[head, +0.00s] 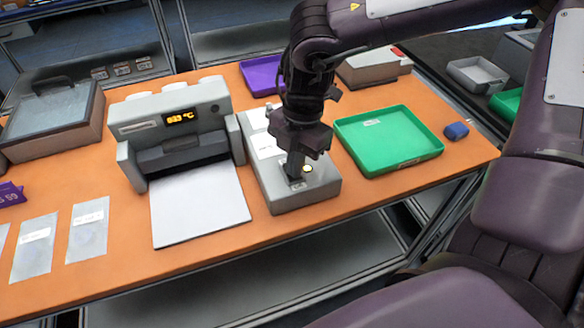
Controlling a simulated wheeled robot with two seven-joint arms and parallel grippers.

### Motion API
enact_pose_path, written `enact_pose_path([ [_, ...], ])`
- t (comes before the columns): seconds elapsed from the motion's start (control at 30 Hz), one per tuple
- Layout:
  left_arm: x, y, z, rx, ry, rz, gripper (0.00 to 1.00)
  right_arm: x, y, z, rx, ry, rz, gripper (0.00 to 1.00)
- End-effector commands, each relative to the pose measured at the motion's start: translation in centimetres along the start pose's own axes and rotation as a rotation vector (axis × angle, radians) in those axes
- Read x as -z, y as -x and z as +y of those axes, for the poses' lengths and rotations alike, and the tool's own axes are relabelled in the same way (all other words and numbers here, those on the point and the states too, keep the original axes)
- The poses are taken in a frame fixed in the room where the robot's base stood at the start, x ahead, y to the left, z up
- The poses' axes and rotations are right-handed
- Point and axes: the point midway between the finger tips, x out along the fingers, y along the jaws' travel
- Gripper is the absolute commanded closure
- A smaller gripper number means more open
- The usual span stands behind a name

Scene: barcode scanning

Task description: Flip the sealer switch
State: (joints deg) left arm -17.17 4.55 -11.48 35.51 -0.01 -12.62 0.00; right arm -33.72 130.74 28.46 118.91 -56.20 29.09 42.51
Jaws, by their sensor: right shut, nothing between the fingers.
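The sealer (187,135) is a grey machine with a lit orange display, standing on the orange table. A grey box (318,195) with a white label and a small lit round button (307,169) is to its right. I cannot tell for certain whether this box carries the sealer switch. My right gripper (295,178) points down onto the top of this box, just left of the lit button. It is shut and empty, with its tips at or very near the surface. The fingertips hide part of the box top. My left gripper is not in view.
A green tray (437,147) lies right of the box, with a blue item (456,131) beyond it. A purple tray (259,84) is behind. A white sheet (199,207) lies before the sealer. Clear pouches (87,232) lie at left, near a glass-lidded box (50,123).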

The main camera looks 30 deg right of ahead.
Motion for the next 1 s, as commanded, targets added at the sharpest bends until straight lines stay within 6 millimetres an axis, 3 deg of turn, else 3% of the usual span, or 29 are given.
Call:
enact_pose_path([
  [0.8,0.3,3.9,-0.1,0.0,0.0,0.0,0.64,1.0,6.4,0.0,0.0,0.0,0.0,1.0],
  [1.0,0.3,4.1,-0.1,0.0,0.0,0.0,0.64,1.0,6.9,0.0,0.0,-0.001,0.0,1.0],
])
